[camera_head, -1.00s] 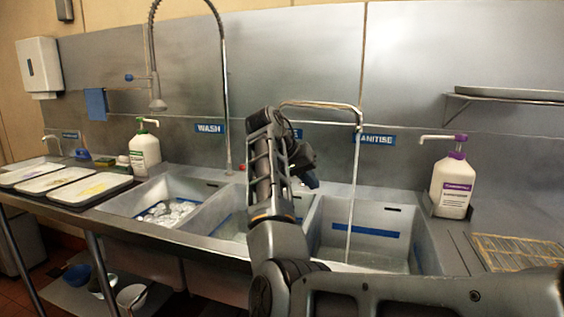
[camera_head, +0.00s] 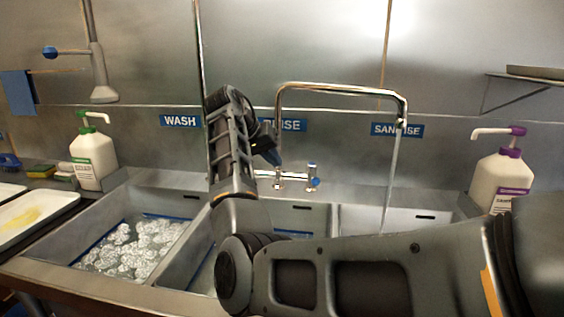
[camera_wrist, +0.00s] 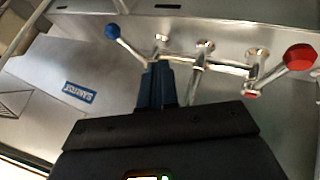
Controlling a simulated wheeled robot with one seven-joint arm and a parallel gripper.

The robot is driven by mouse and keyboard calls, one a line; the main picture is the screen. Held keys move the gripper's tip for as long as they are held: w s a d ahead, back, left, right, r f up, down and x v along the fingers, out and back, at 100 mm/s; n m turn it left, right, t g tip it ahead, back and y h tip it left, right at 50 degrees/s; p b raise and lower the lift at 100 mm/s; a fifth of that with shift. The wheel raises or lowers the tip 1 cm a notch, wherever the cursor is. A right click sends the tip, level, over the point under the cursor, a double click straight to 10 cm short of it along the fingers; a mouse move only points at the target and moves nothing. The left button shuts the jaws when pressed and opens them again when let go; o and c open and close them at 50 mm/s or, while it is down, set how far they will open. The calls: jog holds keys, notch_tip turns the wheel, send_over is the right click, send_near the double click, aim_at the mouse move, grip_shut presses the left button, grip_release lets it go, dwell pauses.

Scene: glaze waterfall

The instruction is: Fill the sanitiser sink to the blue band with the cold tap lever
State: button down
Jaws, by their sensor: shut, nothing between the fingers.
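The cold tap lever, blue-knobbed (camera_head: 314,183), sits on the tap body at the back wall; it also shows in the wrist view (camera_wrist: 112,31). My gripper (camera_head: 272,157) is shut and empty, up and left of the lever in the head view. In the wrist view its fingertips (camera_wrist: 157,68) appear close beside the lever's stem, in front of the tap body; contact cannot be told. The spout (camera_head: 400,121) pours a thin stream of water (camera_head: 390,175) into the sanitiser sink (camera_head: 430,217). My arm hides most of that sink, including its blue band and water level.
The hot lever with a red knob (camera_wrist: 300,57) is at the tap's other end. The wash sink (camera_head: 55,262) holds suds. A purple-topped bottle (camera_head: 500,182) stands right of the sinks, a green-topped bottle (camera_head: 94,160) left. A shelf (camera_head: 530,77) juts out at upper right.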

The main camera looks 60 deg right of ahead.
jog(key=s+d+f+p, duration=0.2)
jog(key=s+d+f, duration=0.3)
jog(key=d+f, duration=0.1)
jog(key=shift+s+d, duration=0.15)
jog(key=shift+d, duration=0.55)
